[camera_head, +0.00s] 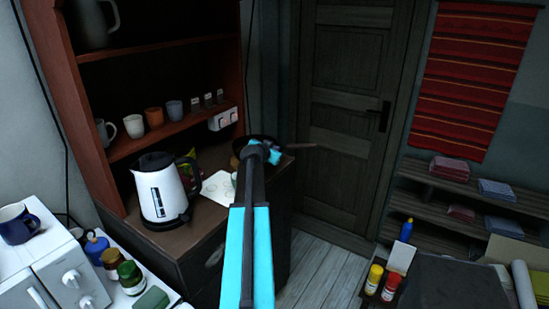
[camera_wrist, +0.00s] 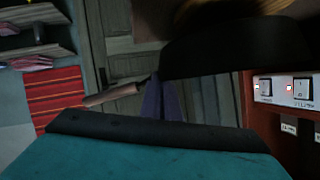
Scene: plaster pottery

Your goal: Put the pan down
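The dark pan (camera_head: 242,144) shows in the head view at the right end of the wooden counter, mostly hidden behind my arm. Its brownish handle (camera_head: 300,146) points right, past the counter's end. My gripper (camera_head: 266,154) is at the pan's near side, by the handle. In the wrist view the pan (camera_wrist: 235,50) is a large dark shape at the upper right, with its handle (camera_wrist: 112,95) reaching left. My gripper's fingers (camera_wrist: 162,98) appear close together at the pan's edge, where the handle joins. Whether the pan touches the counter is hidden.
The wooden counter (camera_head: 185,236) holds a white kettle (camera_head: 162,188) and a paper sheet (camera_head: 218,187). A shelf with cups (camera_head: 154,117) and a switch panel (camera_head: 223,119) stands behind. A closed door (camera_head: 345,120) is to the right, with open floor (camera_head: 325,270) before it.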

